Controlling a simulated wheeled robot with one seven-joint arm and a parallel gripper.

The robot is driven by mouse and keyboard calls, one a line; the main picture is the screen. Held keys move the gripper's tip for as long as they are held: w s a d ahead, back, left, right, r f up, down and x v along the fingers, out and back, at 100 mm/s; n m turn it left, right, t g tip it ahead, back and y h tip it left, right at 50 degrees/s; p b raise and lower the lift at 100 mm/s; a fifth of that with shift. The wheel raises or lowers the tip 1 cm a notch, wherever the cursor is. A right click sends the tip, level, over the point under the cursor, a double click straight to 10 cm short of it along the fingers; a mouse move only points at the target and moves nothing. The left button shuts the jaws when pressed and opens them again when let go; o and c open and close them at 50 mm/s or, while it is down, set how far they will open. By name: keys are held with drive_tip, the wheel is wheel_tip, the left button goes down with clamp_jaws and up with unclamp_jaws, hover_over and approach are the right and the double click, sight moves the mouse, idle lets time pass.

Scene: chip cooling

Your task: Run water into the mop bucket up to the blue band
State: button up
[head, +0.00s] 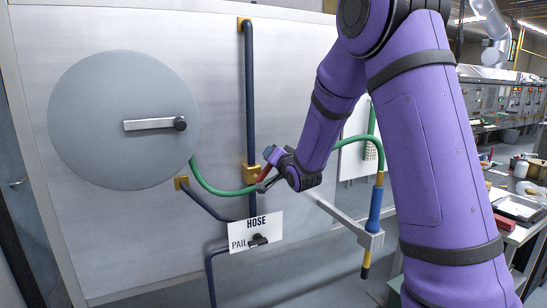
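My gripper (268,174) is at the end of my purple arm, at the brass valve fitting (251,173) on the dark blue pipe. A small red handle (264,173) shows at its fingers. I cannot tell whether they touch or grip it. A white plate (240,219) below reads HOSE above and PAIL at lower left, with a small black knob (258,240) by the word PAIL. No mop bucket or blue band is visible.
A big grey disc (90,120) with a horizontal lever (150,124) is on the pale wall panel at left. A workbench (520,235) with containers and a tray stands at far right. My arm covers much of the right middle. Some grey floor shows below the panel.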

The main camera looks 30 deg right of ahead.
drive_tip(key=shift+o, duration=0.7)
drive_tip(key=s, duration=1)
drive_tip(key=shift+s, duration=0.4)
